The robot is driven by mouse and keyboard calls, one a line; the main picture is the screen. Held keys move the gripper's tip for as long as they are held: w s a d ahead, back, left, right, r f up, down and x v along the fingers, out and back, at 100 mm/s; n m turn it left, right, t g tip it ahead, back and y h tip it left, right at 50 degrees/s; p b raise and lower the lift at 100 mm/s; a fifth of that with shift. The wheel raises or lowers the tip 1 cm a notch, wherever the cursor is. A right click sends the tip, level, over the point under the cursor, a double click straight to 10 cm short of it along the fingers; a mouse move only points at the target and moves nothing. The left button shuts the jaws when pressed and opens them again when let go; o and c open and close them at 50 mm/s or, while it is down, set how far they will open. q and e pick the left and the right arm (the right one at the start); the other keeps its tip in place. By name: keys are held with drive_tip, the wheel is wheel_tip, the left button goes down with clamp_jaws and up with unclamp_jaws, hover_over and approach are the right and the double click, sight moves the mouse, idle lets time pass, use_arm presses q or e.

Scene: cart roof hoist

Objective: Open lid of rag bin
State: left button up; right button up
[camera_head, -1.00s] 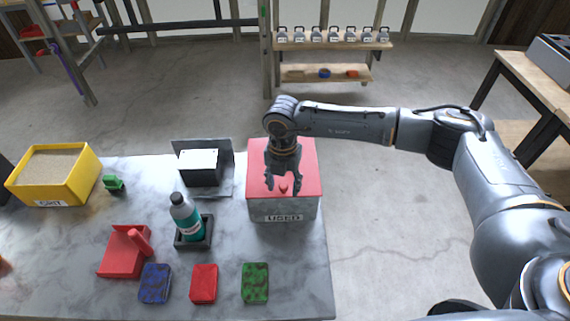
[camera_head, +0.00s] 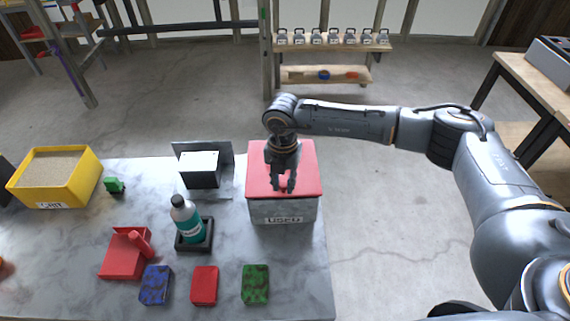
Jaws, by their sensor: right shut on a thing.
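The rag bin (camera_head: 298,209) is a grey box labelled "USED" near the right end of the marble-topped table. Its red lid (camera_head: 307,170) lies over the top and looks closed. My right gripper (camera_head: 284,187) points down over the front part of the lid. Its fingers are close together around the small red knob, which they now mostly hide. My left gripper is not in view.
A teal bottle (camera_head: 187,221) stands in a dark holder left of the bin. A white box (camera_head: 200,168) on a grey stand is behind it. A yellow grit box (camera_head: 55,178), a red dustpan-like tray (camera_head: 121,258) and blue, red and green blocks (camera_head: 255,284) lie further left and in front.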

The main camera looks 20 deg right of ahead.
drive_tip(key=shift+w+d+r+p, duration=0.1)
drive_tip(key=shift+w+r+p, duration=0.15)
drive_tip(key=shift+r, duration=0.4)
drive_tip(key=shift+w+r+p, duration=0.15)
drive_tip(key=shift+r+p, duration=0.05)
drive_tip(key=shift+r, duration=0.4)
drive_tip(key=shift+w+d+r+p, duration=0.1)
drive_tip(key=shift+w+r+p, duration=0.15)
drive_tip(key=shift+r, duration=0.5)
drive_tip(key=shift+o, duration=0.2)
drive_tip(key=shift+w+d+r+p, duration=0.1)
drive_tip(key=shift+w+r+p, duration=0.3)
drive_tip(key=shift+r, duration=0.6)
drive_tip(key=shift+w+d+r+p, duration=0.1)
drive_tip(key=shift+w+r+p, duration=0.1)
drive_tip(key=shift+w+r, duration=0.6)
drive_tip(key=shift+r, duration=0.55)
drive_tip(key=shift+w+d+r, duration=0.2)
drive_tip(key=shift+w+r, duration=0.45)
drive_tip(key=shift+r, duration=0.1)
drive_tip(key=shift+w+d+r, duration=0.2)
drive_tip(key=shift+w+r, duration=0.4)
drive_tip(key=shift+r, duration=0.15)
drive_tip(key=shift+w+d+r, duration=0.1)
drive_tip(key=shift+w+r, duration=0.35)
